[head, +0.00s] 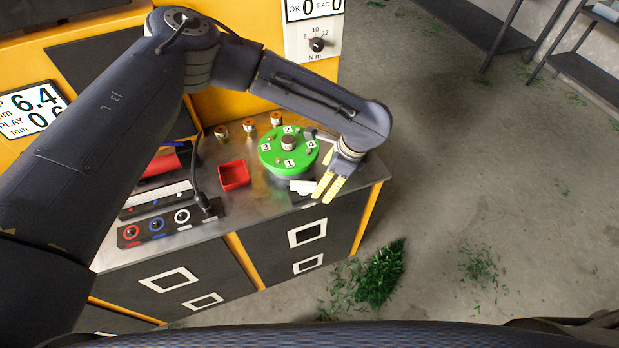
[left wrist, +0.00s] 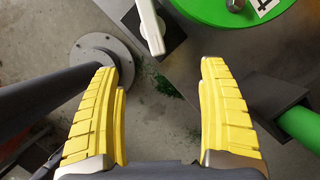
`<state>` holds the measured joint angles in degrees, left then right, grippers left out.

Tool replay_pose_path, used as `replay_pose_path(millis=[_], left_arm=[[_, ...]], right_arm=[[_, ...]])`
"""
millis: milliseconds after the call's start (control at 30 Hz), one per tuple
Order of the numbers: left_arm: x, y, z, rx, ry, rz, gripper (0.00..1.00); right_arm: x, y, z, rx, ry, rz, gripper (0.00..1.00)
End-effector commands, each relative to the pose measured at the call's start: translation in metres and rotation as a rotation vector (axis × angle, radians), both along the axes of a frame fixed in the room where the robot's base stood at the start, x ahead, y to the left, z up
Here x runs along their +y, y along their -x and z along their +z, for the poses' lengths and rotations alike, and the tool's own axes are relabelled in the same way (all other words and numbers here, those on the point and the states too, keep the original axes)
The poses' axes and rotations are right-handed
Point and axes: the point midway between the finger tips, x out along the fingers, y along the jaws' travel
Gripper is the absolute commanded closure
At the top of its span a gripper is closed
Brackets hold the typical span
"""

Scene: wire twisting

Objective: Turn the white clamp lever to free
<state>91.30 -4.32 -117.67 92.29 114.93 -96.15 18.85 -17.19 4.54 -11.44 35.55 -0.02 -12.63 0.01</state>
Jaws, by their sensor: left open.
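The white clamp lever (head: 302,186) sits at the front right of the workbench, beside the green round plate (head: 270,158) with numbered tags. In the left wrist view the white lever (left wrist: 150,27) shows at the top, beyond my fingertips and a little left of the midline between them. My left gripper (head: 328,188) has yellow fingers and is just right of the lever. In the left wrist view its fingers (left wrist: 160,75) are spread wide with nothing between them. My right gripper is not in view.
A red bin (head: 234,175) stands left of the green plate. Several small capped parts (head: 249,125) line the back. A button box (head: 170,225) sits at the front left. A dial panel (head: 317,44) is behind. Open floor lies right of the bench.

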Motion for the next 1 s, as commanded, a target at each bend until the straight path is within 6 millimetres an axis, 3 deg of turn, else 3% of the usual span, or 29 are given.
replay_pose_path(millis=[100,200,400,700,833,1000], left_arm=[[-0.023,0.013,-0.035,0.003,0.095,-0.151,0.09],[-0.046,0.022,-0.059,-0.021,0.185,-0.286,0.09],[-0.088,0.039,-0.091,-0.115,0.349,-0.511,0.09],[-0.129,0.057,-0.107,-0.368,0.513,-0.750,0.09],[-0.132,0.061,-0.106,-0.506,0.529,-0.820,0.09],[-0.120,0.064,-0.101,-0.694,0.484,-0.886,0.09]], right_arm=[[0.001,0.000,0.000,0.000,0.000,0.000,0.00],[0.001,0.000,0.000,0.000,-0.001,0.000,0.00],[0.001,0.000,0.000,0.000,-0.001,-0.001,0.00],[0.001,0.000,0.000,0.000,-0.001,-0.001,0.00],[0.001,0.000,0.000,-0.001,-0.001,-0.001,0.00],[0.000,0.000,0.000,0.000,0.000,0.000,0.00]])
